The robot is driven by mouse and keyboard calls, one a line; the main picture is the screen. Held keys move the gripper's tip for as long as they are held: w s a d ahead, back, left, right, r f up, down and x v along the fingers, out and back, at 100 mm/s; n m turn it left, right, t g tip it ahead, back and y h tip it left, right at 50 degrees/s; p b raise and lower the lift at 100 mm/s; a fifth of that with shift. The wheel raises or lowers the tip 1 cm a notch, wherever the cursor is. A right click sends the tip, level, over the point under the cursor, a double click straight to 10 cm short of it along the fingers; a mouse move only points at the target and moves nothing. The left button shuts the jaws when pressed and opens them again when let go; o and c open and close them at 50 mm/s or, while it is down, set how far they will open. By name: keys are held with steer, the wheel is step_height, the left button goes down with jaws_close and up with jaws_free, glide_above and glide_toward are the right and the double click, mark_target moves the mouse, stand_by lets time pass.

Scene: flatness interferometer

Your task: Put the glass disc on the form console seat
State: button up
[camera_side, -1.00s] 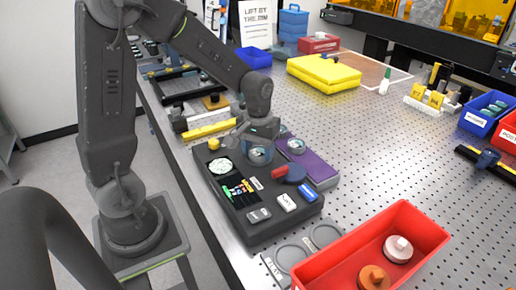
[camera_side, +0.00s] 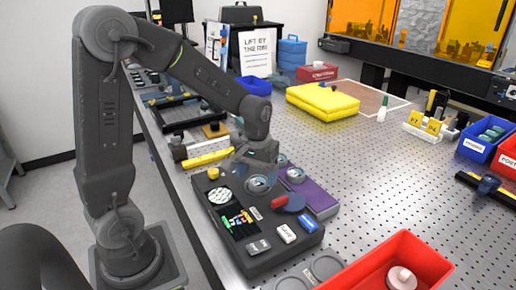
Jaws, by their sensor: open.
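The form console (camera_side: 262,243) is a dark grey block at the table's near left edge. A clear round glass-like piece (camera_side: 260,184) shows at its back, just below my gripper (camera_side: 256,168). A second clear round piece (camera_side: 295,175) lies on the purple pad (camera_side: 318,196) to the right. I cannot tell which of these is the glass disc, or whether the nearer one is in a seat. My gripper is open, pointing down over the back of the console. Its fingertips are small and partly merge with the clear piece, so contact cannot be told.
A red bin (camera_side: 405,250) with a pale knob (camera_side: 401,278) stands in front right. A yellow case (camera_side: 322,101) lies behind.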

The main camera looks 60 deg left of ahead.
mark_target(257, 181)
step_height(257, 181, up, 10)
steer(key=s+d+r+m+t, duration=0.2)
steer(key=s+d+m+t, duration=0.3)
steer(key=s+d, duration=0.4)
steer(key=s+m, duration=0.1)
steer(key=s, duration=0.3)
steer(key=shift+m+t, duration=0.3)
steer(key=shift+m, duration=0.1)
steer(key=shift+w, duration=0.1)
stand_by(0.4)
